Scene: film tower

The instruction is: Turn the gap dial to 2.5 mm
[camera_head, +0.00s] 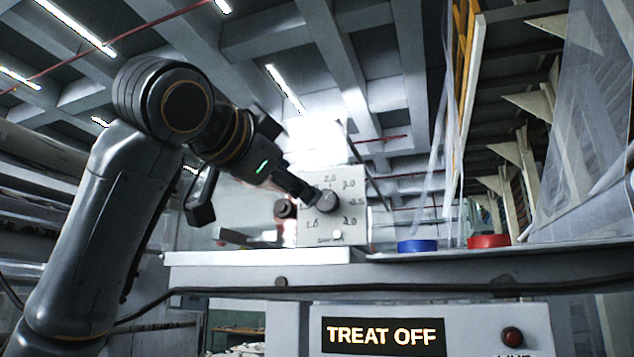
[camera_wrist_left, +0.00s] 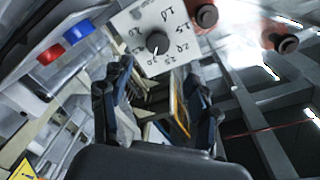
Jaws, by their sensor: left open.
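The gap dial (camera_head: 326,202) is a round dark knob on a pale upright panel (camera_head: 360,231) with printed numbers around it. In the wrist view the dial (camera_wrist_left: 157,42) lies ahead of the fingers, and a small light mark on its lower side seems to point near 2.5 to 3.0; the exact reading is unclear. My left gripper (camera_head: 303,190) is at the panel's left side and overlaps the dial's upper left edge. In the wrist view my left gripper (camera_wrist_left: 158,70) is open, its fingers apart and empty. Contact with the dial cannot be told. My right gripper is not in view.
Left of the panel is a dark, reddish roller end (camera_head: 285,208). Right of it, a blue disc (camera_head: 417,246) and a red disc (camera_head: 487,241) sit on the ledge.

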